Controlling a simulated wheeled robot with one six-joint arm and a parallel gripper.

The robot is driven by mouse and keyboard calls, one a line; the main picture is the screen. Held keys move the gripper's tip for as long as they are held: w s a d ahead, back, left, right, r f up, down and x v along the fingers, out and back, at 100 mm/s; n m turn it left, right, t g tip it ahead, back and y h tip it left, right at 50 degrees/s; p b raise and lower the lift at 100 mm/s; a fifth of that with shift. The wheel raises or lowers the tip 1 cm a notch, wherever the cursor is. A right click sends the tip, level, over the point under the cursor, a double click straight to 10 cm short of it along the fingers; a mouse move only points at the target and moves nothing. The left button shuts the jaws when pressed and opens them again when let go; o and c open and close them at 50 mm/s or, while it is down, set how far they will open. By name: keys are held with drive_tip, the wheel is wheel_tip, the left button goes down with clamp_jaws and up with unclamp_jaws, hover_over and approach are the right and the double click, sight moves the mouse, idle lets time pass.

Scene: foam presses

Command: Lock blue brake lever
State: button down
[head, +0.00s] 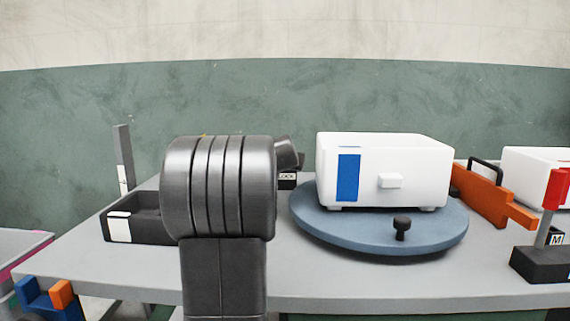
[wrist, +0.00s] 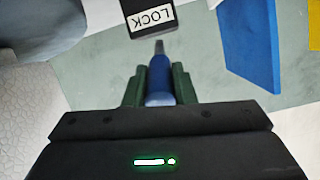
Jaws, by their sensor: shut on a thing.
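The blue brake lever (wrist: 158,82) shows in the wrist view as a blue grip on a thin dark rod, pointing toward a black block (wrist: 130,8) with a white LOCK label (wrist: 148,18). My gripper (wrist: 162,76) is shut on the blue grip, with one dark green finger on each side of it. In the head view my arm hides the lever and the gripper. Part of the LOCK label (head: 287,177) shows there just right of my arm, beside the turntable.
A blue-grey turntable (head: 380,238) with a black knob (head: 402,226) carries a white box (head: 420,170) with a blue stripe. A black tray (head: 145,215) stands left of my arm. An orange piece (head: 480,195) and a red-topped lever (head: 556,188) stand at the right.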

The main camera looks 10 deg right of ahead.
drive_tip(key=c, duration=1.2)
unclamp_jaws()
drive_tip(key=p+v, duration=0.1)
drive_tip(key=v, duration=1.2)
drive_tip(key=shift+s+p, duration=0.35)
drive_tip(key=shift+s, duration=0.05)
drive_tip(key=b+x, duration=0.1)
drive_tip(key=x, duration=1.2)
drive_tip(key=shift+w+f+b, duration=0.1)
drive_tip(key=shift+w+b, duration=0.25)
drive_tip(key=shift+w, duration=0.05)
